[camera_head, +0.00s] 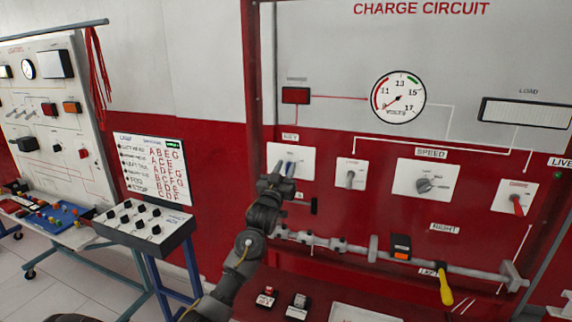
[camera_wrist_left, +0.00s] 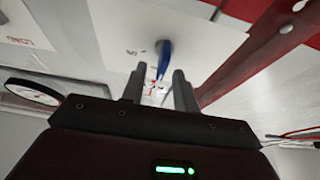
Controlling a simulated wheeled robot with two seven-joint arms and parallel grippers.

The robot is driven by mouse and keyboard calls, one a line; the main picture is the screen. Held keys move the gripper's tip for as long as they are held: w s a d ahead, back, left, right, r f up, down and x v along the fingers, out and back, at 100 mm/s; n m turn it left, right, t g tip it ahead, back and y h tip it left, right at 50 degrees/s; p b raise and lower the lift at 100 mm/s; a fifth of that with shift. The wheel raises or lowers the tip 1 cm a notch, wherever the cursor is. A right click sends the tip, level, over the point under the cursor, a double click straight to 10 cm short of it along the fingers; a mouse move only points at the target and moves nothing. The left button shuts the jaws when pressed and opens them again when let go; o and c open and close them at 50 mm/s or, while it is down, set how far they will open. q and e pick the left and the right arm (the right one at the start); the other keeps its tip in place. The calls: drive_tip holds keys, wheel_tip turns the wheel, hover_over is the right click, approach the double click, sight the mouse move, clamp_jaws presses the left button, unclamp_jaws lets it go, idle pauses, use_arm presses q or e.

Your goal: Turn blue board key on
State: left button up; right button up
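The blue key (camera_wrist_left: 163,60) sticks out of a white plate (camera_wrist_left: 120,30) in the left wrist view. In the head view the plate (camera_head: 303,158), labelled KEY, is on the red board, partly covered by my gripper. My left gripper (camera_head: 283,168) is at this plate. In the wrist view its two fingers (camera_wrist_left: 159,72) are apart, with the blue key's tip in the gap between the fingertips. I cannot tell whether either finger touches the key. My right gripper is not in view.
The charge circuit board also carries a voltmeter (camera_head: 398,97), a speed knob (camera_head: 424,185), a red switch (camera_head: 517,205) and a yellow-handled lever (camera_head: 445,290) on a grey bar below. A control box (camera_head: 147,225) and another trainer board (camera_head: 45,110) stand at the left.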

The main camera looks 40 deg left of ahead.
use_arm(q)
drive_tip(key=shift+w+a+r, duration=0.1)
drive_tip(key=shift+w, duration=0.2)
clamp_jaws()
drive_tip(key=shift+m, duration=0.6)
drive_tip(key=m+h, duration=0.1)
drive_tip(key=m, duration=0.1)
drive_tip(key=m+h, duration=0.2)
drive_tip(key=m, duration=0.1)
drive_tip(key=m+h, duration=0.1)
drive_tip(key=m, duration=0.2)
drive_tip(key=shift+d+h, duration=0.25)
drive_tip(key=shift+h, duration=0.05)
drive_tip(key=m+h, duration=0.1)
drive_tip(key=m, duration=0.3)
drive_tip(key=m+g+h, duration=0.1)
drive_tip(key=m, duration=0.2)
drive_tip(key=shift+w+d+f+h, duration=0.1)
drive_tip(key=shift+d+f+h, duration=0.05)
drive_tip(key=shift+f+h, duration=0.15)
